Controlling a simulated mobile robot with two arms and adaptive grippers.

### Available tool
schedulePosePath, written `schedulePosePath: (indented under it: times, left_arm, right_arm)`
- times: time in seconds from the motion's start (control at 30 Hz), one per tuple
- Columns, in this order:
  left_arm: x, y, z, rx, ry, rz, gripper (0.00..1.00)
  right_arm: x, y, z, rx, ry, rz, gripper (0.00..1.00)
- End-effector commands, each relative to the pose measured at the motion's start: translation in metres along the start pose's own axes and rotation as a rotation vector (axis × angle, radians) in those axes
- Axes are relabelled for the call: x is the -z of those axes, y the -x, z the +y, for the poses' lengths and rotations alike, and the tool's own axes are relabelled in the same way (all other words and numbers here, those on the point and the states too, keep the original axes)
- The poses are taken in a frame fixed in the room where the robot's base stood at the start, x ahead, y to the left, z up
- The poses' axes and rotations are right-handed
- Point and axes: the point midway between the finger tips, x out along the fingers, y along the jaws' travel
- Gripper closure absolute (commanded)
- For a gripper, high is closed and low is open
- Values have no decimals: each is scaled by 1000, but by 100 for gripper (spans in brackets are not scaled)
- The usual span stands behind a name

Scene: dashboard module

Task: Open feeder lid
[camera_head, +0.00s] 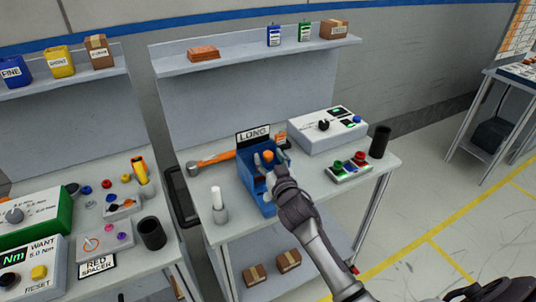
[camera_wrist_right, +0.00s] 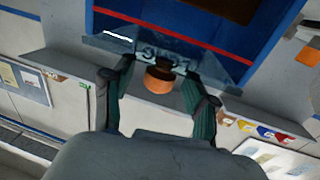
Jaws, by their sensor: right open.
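The feeder is a blue bin (camera_head: 262,196) marked LONG, standing on the middle bench in the head view. Its lid looks like a clear panel (camera_wrist_right: 215,68) with lettering in the right wrist view. An orange knob with a dark part (camera_wrist_right: 158,80) shows at the lid; in the head view the orange knob (camera_head: 267,155) is near the top of the bin. My right gripper (camera_head: 269,165) is over the bin from the front right. In the right wrist view its open fingers (camera_wrist_right: 156,72) are on either side of the knob; contact cannot be told. My left gripper is not in view.
A hammer (camera_head: 213,160) and a white cylinder in a grey holder (camera_head: 220,208) are left of the bin. A white control box (camera_head: 328,130), a button panel (camera_head: 350,168) and a black cup (camera_head: 380,142) are to its right. A shelf (camera_head: 255,55) runs above the bench.

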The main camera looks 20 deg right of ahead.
Motion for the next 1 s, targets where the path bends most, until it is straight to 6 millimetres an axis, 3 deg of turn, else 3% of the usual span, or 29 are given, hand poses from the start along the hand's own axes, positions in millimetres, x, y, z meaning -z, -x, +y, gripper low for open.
schedulePosePath:
  times: [0.17, 0.43, 0.8, 1.0]
  left_arm:
    - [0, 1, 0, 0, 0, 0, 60]
    - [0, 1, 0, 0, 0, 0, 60]
    - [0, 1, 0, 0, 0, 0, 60]
    - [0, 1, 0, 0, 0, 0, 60]
  right_arm:
    - [0, -12, 0, 0, 1, 0, 42]
    - [0, -13, 0, 0, 1, -1, 42]
    - [0, -12, 0, 0, 0, -1, 100]
    - [0, -12, 0, 0, 0, -1, 100]
